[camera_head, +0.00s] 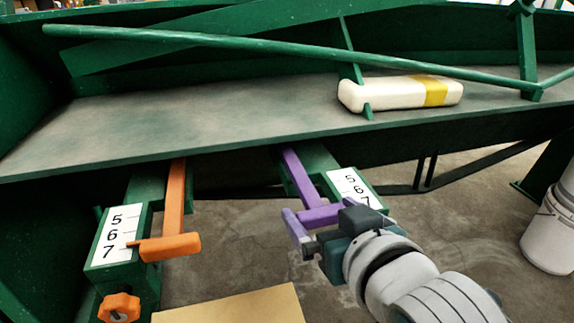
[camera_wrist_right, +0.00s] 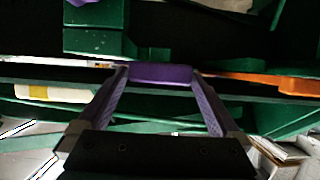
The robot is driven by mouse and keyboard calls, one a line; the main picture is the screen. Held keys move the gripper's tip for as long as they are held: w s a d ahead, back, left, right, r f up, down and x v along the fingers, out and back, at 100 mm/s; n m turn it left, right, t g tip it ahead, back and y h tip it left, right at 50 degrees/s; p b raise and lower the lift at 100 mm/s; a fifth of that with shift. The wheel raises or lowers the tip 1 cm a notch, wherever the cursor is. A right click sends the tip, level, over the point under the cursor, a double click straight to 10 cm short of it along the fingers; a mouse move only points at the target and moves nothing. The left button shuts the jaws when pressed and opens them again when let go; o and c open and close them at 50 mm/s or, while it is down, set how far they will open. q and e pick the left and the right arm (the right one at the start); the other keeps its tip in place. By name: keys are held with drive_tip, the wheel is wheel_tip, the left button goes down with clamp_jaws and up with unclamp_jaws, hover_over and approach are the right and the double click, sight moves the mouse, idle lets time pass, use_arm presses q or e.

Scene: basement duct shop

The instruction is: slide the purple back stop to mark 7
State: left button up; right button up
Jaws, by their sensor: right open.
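The purple back stop (camera_head: 300,178) is a rod with a crossbar, reaching out from under the green machine's bed. Beside it is a white scale plate (camera_head: 352,186) marked 5, 6, 7. My right gripper (camera_head: 316,226) is open at the crossbar, with one purple finger showing on its near left side. The gripper covers part of the bar and scale, so I cannot read the mark. In the right wrist view the purple crossbar (camera_wrist_right: 162,73) lies between the two open fingertips (camera_wrist_right: 160,80); contact cannot be told. My left gripper is not in view.
An orange back stop (camera_head: 172,247) with its own scale plate (camera_head: 114,234) and orange knob (camera_head: 119,308) is at left. A white block with a yellow band (camera_head: 400,92) lies on the machine bed (camera_head: 200,120). A tan board (camera_head: 240,305) is below; a white bucket (camera_head: 552,235) stands right.

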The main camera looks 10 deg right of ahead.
drive_tip(key=p+v, duration=0.2)
drive_tip(key=v, duration=0.7)
drive_tip(key=shift+s+r+p, duration=0.15)
drive_tip(key=shift+s+p, duration=0.15)
drive_tip(key=s+d+r+n+g+p, duration=0.1)
drive_tip(key=s+d+r+g+p, duration=0.2)
drive_tip(key=s+r+g+p, duration=0.35)
drive_tip(key=s+d+r+n+g+p, duration=0.15)
drive_tip(key=s+r+g+p, duration=0.25)
drive_tip(key=s+r+p, duration=0.55)
wheel_tip(320, 180, up, 37)
drive_tip(key=w+p, duration=0.1)
drive_tip(key=p, duration=3.6)
drive_tip(key=shift+d+m, duration=0.3)
drive_tip(key=shift+m, duration=0.15)
drive_tip(key=shift+f+t, duration=0.1)
drive_tip(key=shift+t, duration=0.15)
